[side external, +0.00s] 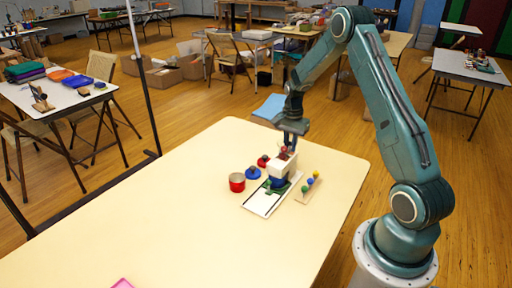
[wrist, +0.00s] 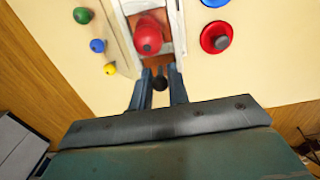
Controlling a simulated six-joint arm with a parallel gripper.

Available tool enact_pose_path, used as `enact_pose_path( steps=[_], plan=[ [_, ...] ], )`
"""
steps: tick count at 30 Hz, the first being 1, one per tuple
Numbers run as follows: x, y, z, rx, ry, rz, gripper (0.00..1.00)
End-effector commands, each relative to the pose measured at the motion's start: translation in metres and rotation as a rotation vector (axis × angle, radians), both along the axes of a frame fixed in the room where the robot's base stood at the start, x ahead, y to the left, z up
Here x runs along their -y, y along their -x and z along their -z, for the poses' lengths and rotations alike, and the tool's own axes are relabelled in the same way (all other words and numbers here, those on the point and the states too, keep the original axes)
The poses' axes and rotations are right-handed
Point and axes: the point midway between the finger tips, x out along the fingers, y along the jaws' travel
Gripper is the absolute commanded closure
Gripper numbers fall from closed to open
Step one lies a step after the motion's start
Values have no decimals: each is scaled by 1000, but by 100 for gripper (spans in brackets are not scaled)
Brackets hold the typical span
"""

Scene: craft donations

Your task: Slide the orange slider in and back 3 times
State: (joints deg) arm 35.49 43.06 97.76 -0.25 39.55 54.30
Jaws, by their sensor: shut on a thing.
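In the wrist view the red knob (wrist: 149,38) is just ahead of my fingers. The orange slider (wrist: 162,69) shows as a small orange-brown strip at the device's near end, mostly hidden by my fingers. My gripper (wrist: 160,82) is shut on its dark round knob (wrist: 160,84). In the side view my gripper (side external: 289,147) is low at the device's far end, and the slider cannot be made out there.
A red cup (side external: 237,183), a blue knobbed disc (side external: 253,173) and a red knobbed disc (side external: 263,161) are left of the device. A wooden strip (side external: 305,192) with green, blue and yellow balls is right. The table's near left (side external: 130,220) is mostly clear.

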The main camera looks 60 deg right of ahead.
Motion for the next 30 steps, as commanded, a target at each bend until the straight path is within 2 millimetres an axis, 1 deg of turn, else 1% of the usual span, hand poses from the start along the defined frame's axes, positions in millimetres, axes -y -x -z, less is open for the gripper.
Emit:
enact_pose_path(
  steps=[3,21,30],
  plan=[
    [6,-1,0,4,3,2,100],
    [29,-1,0,6,8,6,100],
    [35,-1,0,5,7,5,100]
  ],
)
